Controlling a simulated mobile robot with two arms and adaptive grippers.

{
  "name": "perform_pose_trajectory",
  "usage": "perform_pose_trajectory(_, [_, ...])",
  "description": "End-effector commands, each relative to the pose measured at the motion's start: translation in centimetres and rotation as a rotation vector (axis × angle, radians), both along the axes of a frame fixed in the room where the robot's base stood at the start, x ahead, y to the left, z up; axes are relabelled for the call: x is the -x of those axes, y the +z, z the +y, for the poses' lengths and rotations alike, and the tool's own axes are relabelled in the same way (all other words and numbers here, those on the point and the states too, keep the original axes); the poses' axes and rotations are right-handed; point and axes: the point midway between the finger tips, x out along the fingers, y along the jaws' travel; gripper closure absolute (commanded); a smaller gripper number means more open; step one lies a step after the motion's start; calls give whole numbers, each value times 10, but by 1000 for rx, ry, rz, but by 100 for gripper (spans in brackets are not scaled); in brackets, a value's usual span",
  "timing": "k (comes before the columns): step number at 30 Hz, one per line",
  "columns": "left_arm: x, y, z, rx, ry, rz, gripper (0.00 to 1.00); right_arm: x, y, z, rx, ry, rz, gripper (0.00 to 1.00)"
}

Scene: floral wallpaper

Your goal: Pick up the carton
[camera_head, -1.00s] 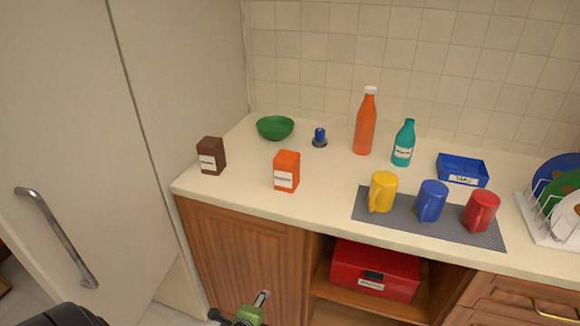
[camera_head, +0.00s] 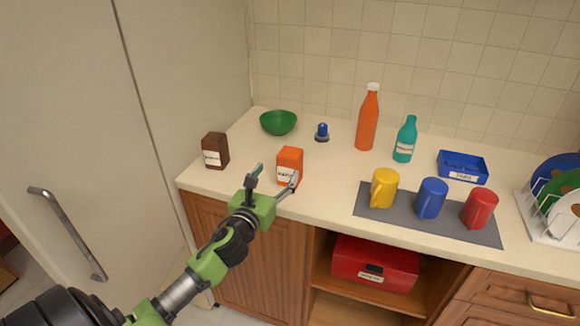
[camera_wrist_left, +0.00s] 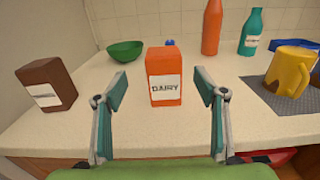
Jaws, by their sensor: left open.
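An orange carton (camera_head: 289,164) with a white label stands upright near the counter's front edge. In the left wrist view the carton (camera_wrist_left: 164,77) reads "DAIRY" and stands between and beyond the two fingertips. A brown carton (camera_head: 215,151) with a white label stands to its left, and it also shows at the left of the wrist view (camera_wrist_left: 47,85). My left gripper (camera_head: 275,176) is open and empty at the counter's front edge, in front of the orange carton. Its spread fingers (camera_wrist_left: 164,88) show in the wrist view. My right gripper is not in view.
A green bowl (camera_head: 278,123) and a blue-topped item (camera_head: 322,132) stand behind. An orange bottle (camera_head: 367,118), a teal bottle (camera_head: 405,140) and a yellow mug (camera_head: 384,187) on a grey mat (camera_head: 345,208) are to the right. Counter between the cartons is clear.

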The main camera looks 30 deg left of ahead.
Motion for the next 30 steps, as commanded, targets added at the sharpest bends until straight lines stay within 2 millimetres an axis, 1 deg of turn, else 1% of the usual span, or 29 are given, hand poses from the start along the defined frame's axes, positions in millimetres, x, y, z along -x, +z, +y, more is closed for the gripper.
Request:
perform_pose_trajectory(1, [-11,3,3,2,1,-3,35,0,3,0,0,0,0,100])
perform_pose_trajectory(6, [-37,1,8,4,0,-1,35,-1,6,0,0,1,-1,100])
perform_pose_trajectory(14, [-53,0,11,5,1,0,35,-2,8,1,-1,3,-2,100])
perform_pose_trajectory(21, [-85,0,14,7,1,-1,35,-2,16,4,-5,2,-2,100])
perform_pose_trajectory(24, [-94,-1,16,7,1,0,35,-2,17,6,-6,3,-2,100])
perform_pose_trajectory(30, [-100,-2,17,4,0,0,35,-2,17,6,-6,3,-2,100])
